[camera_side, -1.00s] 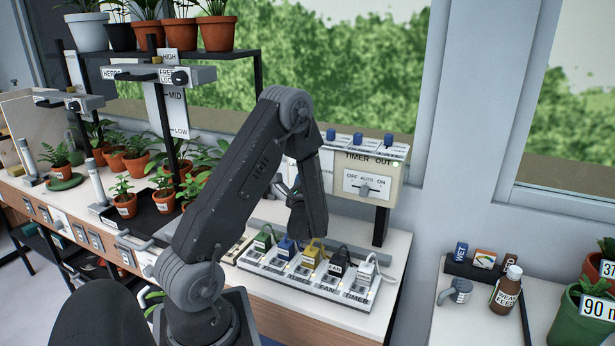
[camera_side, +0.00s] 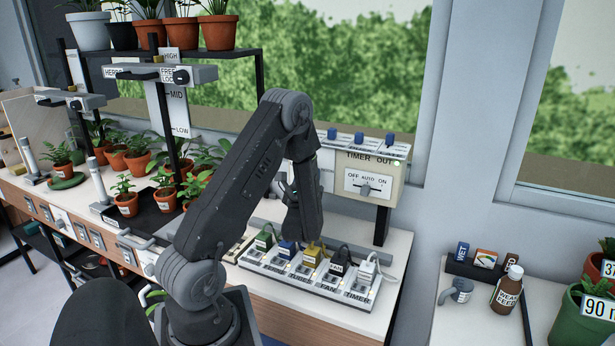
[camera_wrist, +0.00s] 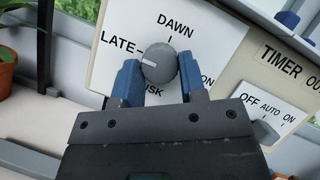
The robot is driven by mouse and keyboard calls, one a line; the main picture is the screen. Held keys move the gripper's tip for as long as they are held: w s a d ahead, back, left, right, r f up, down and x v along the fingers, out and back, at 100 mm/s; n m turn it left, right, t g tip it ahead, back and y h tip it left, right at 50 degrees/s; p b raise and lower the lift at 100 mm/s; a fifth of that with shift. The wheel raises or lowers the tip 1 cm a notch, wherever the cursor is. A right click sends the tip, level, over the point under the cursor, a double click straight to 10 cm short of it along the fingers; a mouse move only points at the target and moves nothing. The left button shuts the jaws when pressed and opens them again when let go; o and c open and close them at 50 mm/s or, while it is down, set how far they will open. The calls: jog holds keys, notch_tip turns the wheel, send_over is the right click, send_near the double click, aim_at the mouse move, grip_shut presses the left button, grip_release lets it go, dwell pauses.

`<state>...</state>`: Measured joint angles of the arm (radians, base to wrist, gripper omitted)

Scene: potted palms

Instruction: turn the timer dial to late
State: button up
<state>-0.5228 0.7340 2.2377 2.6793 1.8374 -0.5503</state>
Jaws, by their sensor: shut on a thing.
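The timer dial (camera_wrist: 161,66) is a round grey knob on a white plate (camera_wrist: 112,77) marked DAWN, LATE and DUSK, with another label partly hidden. Its pale pointer line faces left, close to the tick by LATE. My gripper (camera_wrist: 160,78) is shut on the dial in the wrist view, one blue finger on each side of it. In the side view my arm hides the dial and most of the plate, and the gripper (camera_side: 290,190) shows only in part behind the forearm.
The timer box (camera_side: 374,180) with an OFF/AUTO/ON switch (camera_wrist: 266,131) is right of the dial. Below my arm is a power strip (camera_side: 300,280) with several coloured plugs. Potted plants (camera_side: 127,198) fill the bench at left.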

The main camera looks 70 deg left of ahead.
jog(key=o, duration=0.9)
jog(key=v, duration=0.5)
jog(key=shift+r, duration=3.55)
